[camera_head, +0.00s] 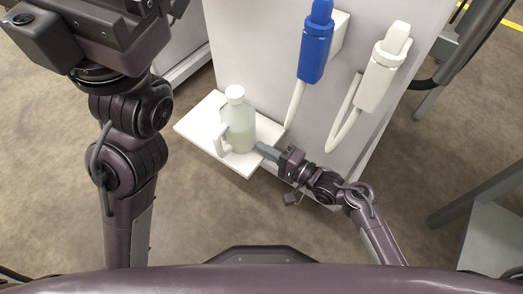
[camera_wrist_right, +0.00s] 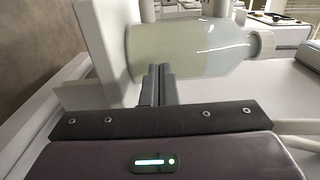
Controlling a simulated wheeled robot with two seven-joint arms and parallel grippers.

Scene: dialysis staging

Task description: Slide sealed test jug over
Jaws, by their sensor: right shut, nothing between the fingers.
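The sealed test jug (camera_head: 238,121) is a translucent bottle with a white cap and a white handle. It stands upright on a white shelf (camera_head: 196,124) that juts from the white machine. My right gripper (camera_head: 263,149) is shut and empty, its fingertips low at the jug's right side, touching or very near it. In the right wrist view the jug (camera_wrist_right: 205,48) lies sideways across the picture, with the closed fingers (camera_wrist_right: 160,72) against or just before its body. My left arm is at the left of the head view, but its fingertips are out of the picture.
A blue connector (camera_head: 315,42) and a white connector (camera_head: 379,75) with a looped hose hang on the machine's front (camera_head: 270,50), right of the jug. The shelf is bare to the jug's left. A grey table or cart (camera_head: 495,235) stands at the lower right.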

